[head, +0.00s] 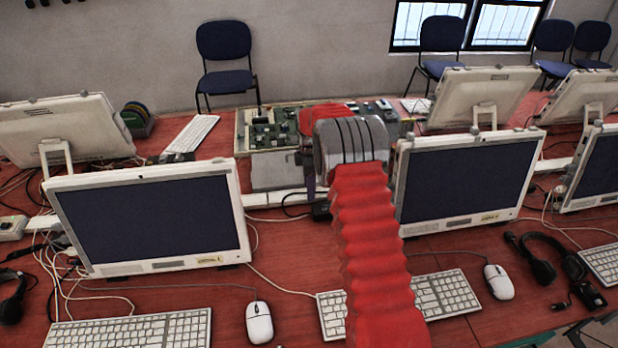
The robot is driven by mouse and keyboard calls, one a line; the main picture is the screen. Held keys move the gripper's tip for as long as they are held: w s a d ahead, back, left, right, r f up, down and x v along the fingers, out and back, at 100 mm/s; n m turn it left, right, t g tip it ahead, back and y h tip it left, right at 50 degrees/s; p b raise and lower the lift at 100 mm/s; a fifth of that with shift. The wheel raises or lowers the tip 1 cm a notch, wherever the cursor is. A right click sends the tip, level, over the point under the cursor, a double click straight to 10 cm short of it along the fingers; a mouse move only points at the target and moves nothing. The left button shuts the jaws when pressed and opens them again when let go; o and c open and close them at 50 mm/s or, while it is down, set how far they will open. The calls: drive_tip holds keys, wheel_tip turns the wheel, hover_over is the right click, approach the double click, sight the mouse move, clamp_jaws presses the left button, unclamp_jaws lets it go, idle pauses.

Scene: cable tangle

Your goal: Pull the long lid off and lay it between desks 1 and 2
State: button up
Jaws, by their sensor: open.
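A long pale strip (275,198), which looks like the lid of a cable channel, runs left to right along the middle of the red desks, behind the front monitors. Monitors and my arm hide parts of it. I cannot tell whether it is seated or loose. My gripper (309,174) is just past the grey wrist drum, above and close to the strip in the gap between two front monitors. Its jaws are open, mostly hidden by my wrist; contact with the strip cannot be told. The left monitor (150,222) and right monitor (468,180) carry small yellow labels, too small to read surely.
An open case with circuit boards (270,135) lies behind my gripper. Loose cables (65,270) tangle at the left. Keyboards (135,331), a mouse (259,322) and a headset (545,258) lie in front. Some bare red desk (290,245) shows between the front monitors.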

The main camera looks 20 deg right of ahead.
drive_tip(key=shift+f, duration=0.85)
drive_tip(key=c, duration=0.7)
drive_tip(key=shift+c, duration=0.2)
drive_tip(key=shift+r, duration=0.25)
drive_tip(key=shift+r, duration=2.05)
drive_tip(key=shift+r, duration=0.1)
